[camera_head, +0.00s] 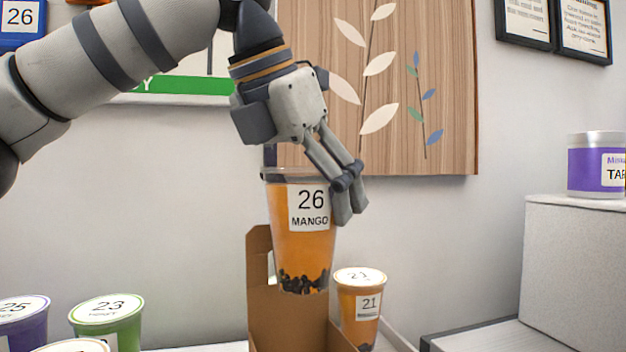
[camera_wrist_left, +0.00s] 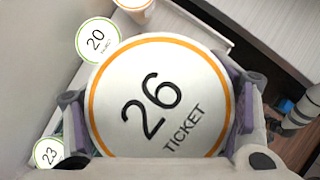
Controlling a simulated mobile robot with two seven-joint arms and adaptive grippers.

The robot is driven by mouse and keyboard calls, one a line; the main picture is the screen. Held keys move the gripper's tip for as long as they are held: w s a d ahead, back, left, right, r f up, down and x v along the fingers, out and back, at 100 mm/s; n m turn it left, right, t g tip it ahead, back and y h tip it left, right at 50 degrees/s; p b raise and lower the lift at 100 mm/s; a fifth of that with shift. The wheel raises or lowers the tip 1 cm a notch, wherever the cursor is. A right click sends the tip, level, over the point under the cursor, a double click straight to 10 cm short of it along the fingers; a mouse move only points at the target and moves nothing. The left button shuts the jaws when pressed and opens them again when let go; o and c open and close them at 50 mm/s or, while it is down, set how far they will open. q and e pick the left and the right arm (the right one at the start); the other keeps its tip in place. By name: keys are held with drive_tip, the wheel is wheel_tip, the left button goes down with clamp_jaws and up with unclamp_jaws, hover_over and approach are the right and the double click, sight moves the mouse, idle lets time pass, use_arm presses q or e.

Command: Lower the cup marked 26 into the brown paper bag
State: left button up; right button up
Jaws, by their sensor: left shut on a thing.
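The cup marked 26 (camera_head: 303,240) is a clear, upright cup of orange mango drink with dark pearls at the bottom. My left gripper (camera_head: 349,200) is shut on it near the rim. In the left wrist view, its round white lid (camera_wrist_left: 160,98) with an orange edge sits between the two fingers. The brown paper bag (camera_head: 285,325) stands below the cup, its taller handle panel at the left. The cup's base overlaps the bag's upper part in the head view; I cannot tell whether it is inside the opening. The right gripper is not in view.
A cup marked 21 (camera_head: 358,305) stands close to the right of the bag. Cups marked 23 (camera_head: 107,322) and 25 (camera_head: 22,320) stand at the lower left. A grey block (camera_head: 575,270) with a purple-labelled tub (camera_head: 596,165) is at the right.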

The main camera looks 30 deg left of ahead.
sight(282, 265)
use_arm(q)
drive_tip(key=shift+f, duration=6.9)
drive_tip(key=shift+f, duration=0.75)
drive_tip(key=o, duration=1.8)
drive_tip(key=v, duration=1.1)
drive_tip(key=shift+r, duration=0.1)
drive_tip(key=shift+s+a+r, duration=0.1)
drive_tip(key=shift+s+r, duration=0.1)
drive_tip(key=shift+r, duration=0.15)
